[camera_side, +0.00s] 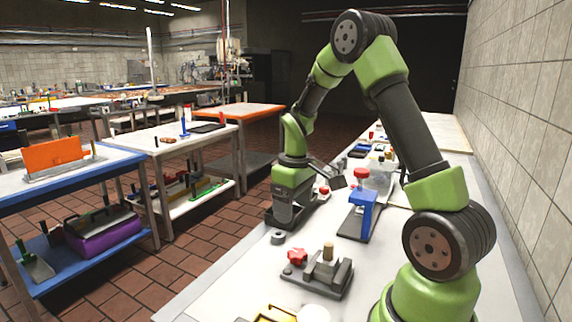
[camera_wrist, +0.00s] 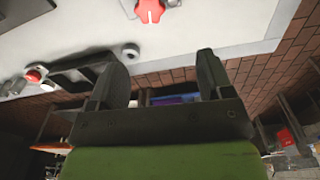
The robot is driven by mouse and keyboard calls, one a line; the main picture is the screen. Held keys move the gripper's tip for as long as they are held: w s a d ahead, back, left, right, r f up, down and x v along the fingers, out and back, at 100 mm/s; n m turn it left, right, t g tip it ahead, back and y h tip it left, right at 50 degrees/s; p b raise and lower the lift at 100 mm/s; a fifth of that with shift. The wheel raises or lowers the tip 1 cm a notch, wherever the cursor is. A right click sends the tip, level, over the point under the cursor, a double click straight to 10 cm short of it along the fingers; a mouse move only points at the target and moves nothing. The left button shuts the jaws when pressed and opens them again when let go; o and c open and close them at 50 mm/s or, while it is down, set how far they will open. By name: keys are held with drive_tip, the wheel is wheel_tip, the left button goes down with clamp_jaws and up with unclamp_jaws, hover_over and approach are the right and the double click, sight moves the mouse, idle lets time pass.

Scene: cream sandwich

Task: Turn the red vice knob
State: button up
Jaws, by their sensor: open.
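The red vice knob (camera_side: 297,256) is a lobed knob at the left end of a dark grey vice (camera_side: 318,281) on the white bench in the side view. A round tan piece stands upright on the vice. The red knob also shows at the top edge of the wrist view (camera_wrist: 150,10), partly cut off. My gripper (camera_side: 283,222) points down above the bench, behind and apart from the knob in the side view. In the wrist view its two dark fingers (camera_wrist: 162,64) are spread with nothing between them.
A small grey ring (camera_side: 278,237) lies on the bench close to my gripper, near the left edge. A blue press with a red top (camera_side: 362,205) stands right of it. A red button (camera_side: 324,189) and clutter lie farther back. A yellow item (camera_side: 276,314) sits at the front.

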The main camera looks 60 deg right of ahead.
drive_tip(key=s+a+r+m+t, duration=0.1)
drive_tip(key=s+a+r+t, duration=0.3)
drive_tip(key=a+r, duration=0.8)
drive_tip(key=shift+s+a+r, duration=0.4)
drive_tip(key=shift+s+r, duration=0.15)
drive_tip(key=shift+r, duration=0.2)
drive_tip(key=n+g, duration=0.2)
drive_tip(key=g, duration=0.3)
approach(295, 251)
drive_tip(key=shift+s+d, duration=0.1)
drive_tip(key=shift+s, duration=0.15)
wheel_tip(295, 251, down, 9)
drive_tip(key=shift+f, duration=0.15)
